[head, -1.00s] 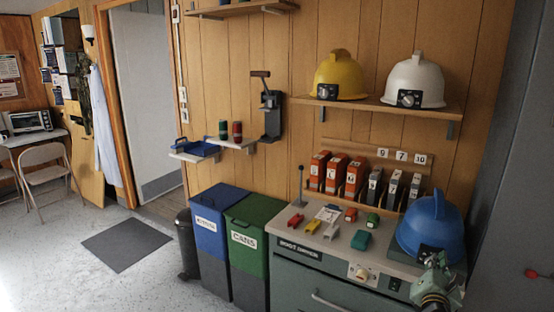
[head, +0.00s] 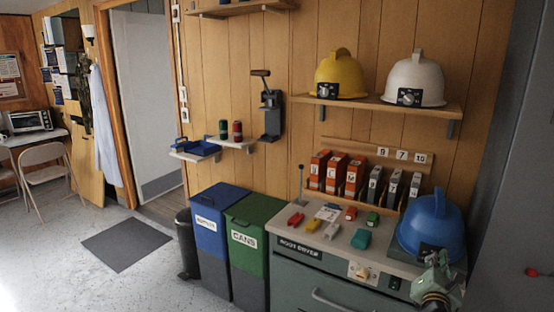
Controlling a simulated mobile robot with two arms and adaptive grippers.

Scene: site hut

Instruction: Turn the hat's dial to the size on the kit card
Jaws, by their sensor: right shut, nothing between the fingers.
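A blue hard hat (head: 432,222) sits on a dark block (head: 402,262) at the right end of the cabinet top. My right gripper (head: 440,260) is shut and empty, low in front of the hat's front side. It hides that part of the hat, so I cannot see the dial or its setting. Whether the fingers touch the hat is unclear. A small white card (head: 328,213) lies on the cabinet top; its print is too small to read. My left gripper is not in view.
A yellow hard hat (head: 341,72) and a white hard hat (head: 416,78), each with a dark dial unit in front, stand on the wall shelf (head: 380,106). Small coloured items and a rack of orange and grey boxes (head: 333,173) crowd the cabinet top (head: 345,242). Number tags (head: 401,155) hang behind.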

